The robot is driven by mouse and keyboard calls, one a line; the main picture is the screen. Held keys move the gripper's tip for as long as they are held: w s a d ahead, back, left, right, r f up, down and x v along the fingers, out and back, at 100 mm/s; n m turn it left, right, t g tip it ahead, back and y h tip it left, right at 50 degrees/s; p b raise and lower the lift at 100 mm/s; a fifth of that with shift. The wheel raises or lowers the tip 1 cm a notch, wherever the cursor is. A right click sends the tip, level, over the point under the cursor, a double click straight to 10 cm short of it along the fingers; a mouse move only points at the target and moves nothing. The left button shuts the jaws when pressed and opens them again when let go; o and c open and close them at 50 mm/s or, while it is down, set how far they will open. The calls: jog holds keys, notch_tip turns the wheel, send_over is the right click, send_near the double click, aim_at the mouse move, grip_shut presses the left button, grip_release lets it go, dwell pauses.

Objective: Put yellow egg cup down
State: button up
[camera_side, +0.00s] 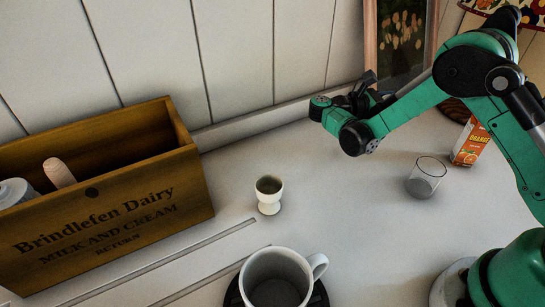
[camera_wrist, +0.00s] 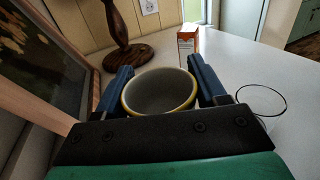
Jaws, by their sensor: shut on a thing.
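The yellow egg cup (camera_wrist: 158,92) is in my gripper (camera_wrist: 160,80), between its two blue fingers in the wrist view. Its yellow rim and pale grey, empty-looking inside show; its lower part is hidden by the gripper body. In the side view, my gripper (camera_side: 366,92) is near the back of the counter, in front of the framed picture, and hides the egg cup. I cannot tell whether the egg cup's base touches the counter.
A white egg cup (camera_side: 269,204) stands mid-counter, with a mug (camera_side: 278,277) in front and a wooden crate (camera_side: 90,225) left. A clear glass (camera_side: 426,178) and an orange carton (camera_side: 470,142) stand right. The framed picture (camera_wrist: 40,60) is close on the left in the wrist view.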

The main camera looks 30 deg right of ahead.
jog(key=shift+f, duration=3.4)
jog(key=shift+f, duration=0.6)
jog(key=o, duration=1.4)
jog(key=shift+c, duration=0.2)
